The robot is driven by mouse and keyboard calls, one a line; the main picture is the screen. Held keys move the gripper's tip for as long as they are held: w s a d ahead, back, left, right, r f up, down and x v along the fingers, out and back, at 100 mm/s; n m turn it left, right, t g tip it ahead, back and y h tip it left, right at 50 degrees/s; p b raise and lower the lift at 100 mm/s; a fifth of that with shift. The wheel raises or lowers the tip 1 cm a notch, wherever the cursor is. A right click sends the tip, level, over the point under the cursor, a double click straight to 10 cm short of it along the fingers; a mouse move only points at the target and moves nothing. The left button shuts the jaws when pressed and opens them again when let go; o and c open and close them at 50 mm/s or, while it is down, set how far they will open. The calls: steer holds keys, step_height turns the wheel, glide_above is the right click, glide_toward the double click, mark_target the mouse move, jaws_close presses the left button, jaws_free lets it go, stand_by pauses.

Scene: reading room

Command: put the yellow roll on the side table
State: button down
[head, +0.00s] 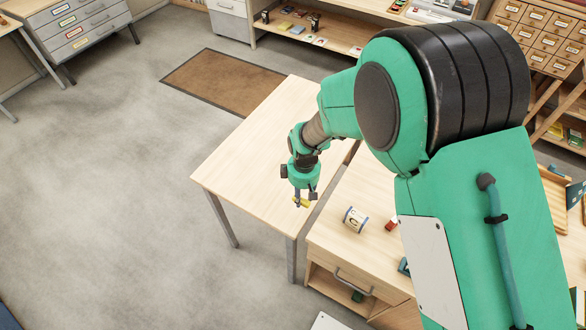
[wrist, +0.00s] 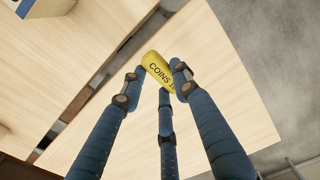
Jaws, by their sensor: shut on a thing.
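The yellow roll (wrist: 157,68), with "COINS" printed on it in black, is between the blue fingertips of my gripper (wrist: 163,78) in the wrist view. In the head view the roll (head: 302,202) is a small yellow patch under my gripper (head: 303,195). My gripper points down and is shut on the roll. Roll and gripper are over the side table (head: 245,160), a pale wooden table with grey legs, near its right edge. I cannot tell whether the roll touches the tabletop.
A wooden desk (head: 335,240) stands right of the side table across a narrow gap, bearing a white printed cylinder (head: 355,219) and a red item (head: 391,224). The rest of the side table's top is clear. A brown mat (head: 222,82) lies behind it.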

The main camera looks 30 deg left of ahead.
steer(key=w+a, duration=0.6)
steer(key=w+a+f+b, duration=0.1)
steer(key=w+a, duration=0.2)
steer(key=shift+w+a+f, duration=0.1)
steer(key=shift+w, duration=0.05)
steer(key=shift+f, duration=0.1)
steer(key=shift+f+b, duration=0.45)
steer(key=shift+f, duration=1.25)
steer(key=shift+f, duration=0.15)
steer(key=c, duration=1.3)
jaws_free()
step_height(320, 180, up, 12)
steer(key=p, duration=0.1)
steer(key=shift+p, duration=0.4)
steer(key=shift+r, duration=0.25)
